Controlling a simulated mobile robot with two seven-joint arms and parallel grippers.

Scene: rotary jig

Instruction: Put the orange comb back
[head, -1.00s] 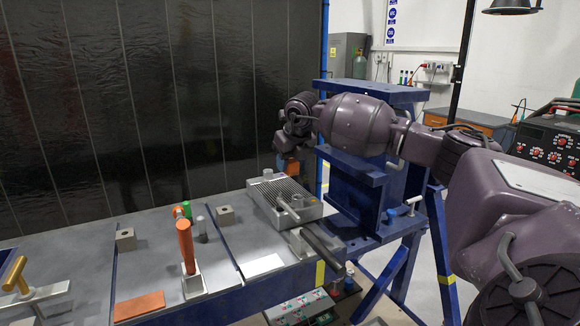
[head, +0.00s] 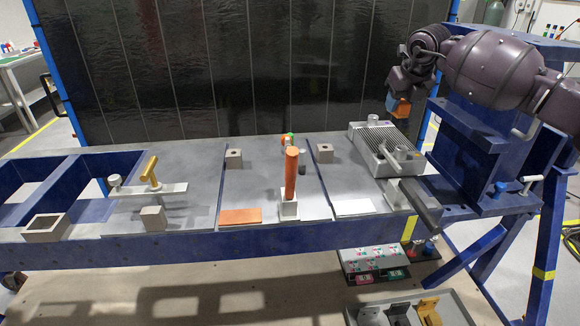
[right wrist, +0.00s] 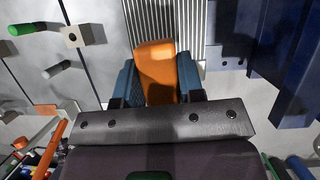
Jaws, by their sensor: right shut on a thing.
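An orange piece (right wrist: 158,72), which looks like the orange comb, sits between the two blue fingers of my right gripper (right wrist: 160,78). Its teeth cannot be made out. In the head view my right gripper (head: 400,100) hangs at the right, fingers down, with the orange piece showing at its tip. It is above and behind the ribbed grey block (head: 372,140), apart from it as far as I can tell. The ribbed block also shows behind the piece in the right wrist view (right wrist: 168,18). My left gripper is not in view.
An orange post (head: 291,172) stands mid-bench beside an orange plate (head: 240,216) and a white plate (head: 358,207). A blue press frame (head: 480,150) stands close at the right. A low tray (head: 455,310) holds black and yellow pieces.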

